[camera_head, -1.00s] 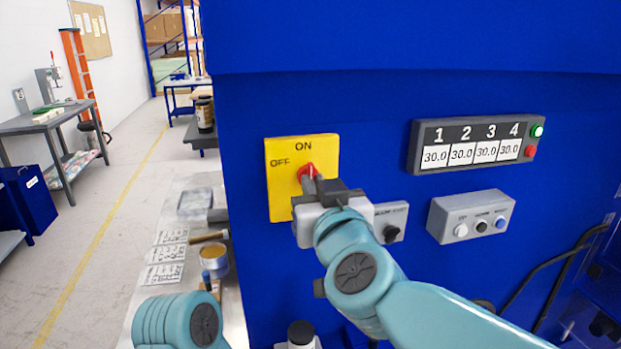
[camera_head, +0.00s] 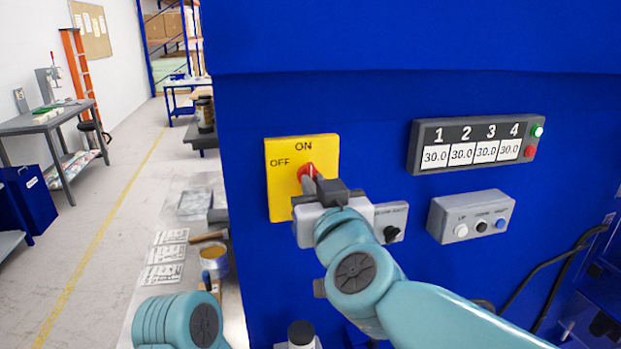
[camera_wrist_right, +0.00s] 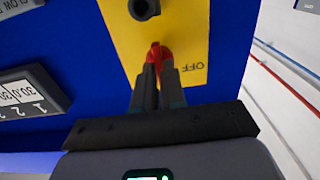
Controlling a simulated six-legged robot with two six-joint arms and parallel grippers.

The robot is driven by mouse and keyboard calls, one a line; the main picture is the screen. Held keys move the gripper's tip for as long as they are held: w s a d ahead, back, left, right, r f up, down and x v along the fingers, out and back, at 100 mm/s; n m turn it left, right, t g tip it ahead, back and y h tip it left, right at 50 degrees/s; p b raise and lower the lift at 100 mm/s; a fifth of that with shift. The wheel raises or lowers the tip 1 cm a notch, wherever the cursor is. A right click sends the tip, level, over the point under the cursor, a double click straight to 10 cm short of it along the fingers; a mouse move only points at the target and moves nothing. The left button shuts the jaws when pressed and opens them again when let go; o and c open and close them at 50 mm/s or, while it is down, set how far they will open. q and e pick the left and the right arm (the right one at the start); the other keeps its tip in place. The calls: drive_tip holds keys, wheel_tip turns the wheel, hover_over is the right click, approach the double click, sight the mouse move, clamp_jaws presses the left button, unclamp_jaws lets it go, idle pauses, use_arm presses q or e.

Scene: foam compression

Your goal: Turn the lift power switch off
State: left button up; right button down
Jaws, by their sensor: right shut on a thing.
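The lift power switch is a yellow plate (camera_head: 282,200) marked ON at the top and OFF at the left, with a red handle (camera_head: 306,172) that points up toward ON. The plate is on the blue machine front. My right gripper (camera_head: 313,180) is at the plate, its fingers shut on the red handle. In the right wrist view the two dark fingertips (camera_wrist_right: 158,68) close around the red handle (camera_wrist_right: 155,50), next to the OFF mark. The gripper hides the lower right of the plate in the head view. My left gripper is not in view; a teal arm link shows at the bottom left.
A display (camera_head: 477,144) numbered 1 to 4 reads 30.0 in each field, with a lit green lamp (camera_head: 537,131). A grey button box (camera_head: 471,216) is below it. A small grey box with a black knob (camera_head: 392,232) sits close beside my right gripper. A bench stands at the left.

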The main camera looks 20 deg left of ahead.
drive_tip(key=shift+n+p, duration=0.9)
drive_tip(key=shift+p, duration=0.05)
drive_tip(key=shift+n+p, duration=1.55)
drive_tip(key=shift+n, duration=0.25)
drive_tip(key=shift+f+n, duration=0.1)
drive_tip(key=shift+n, duration=0.2)
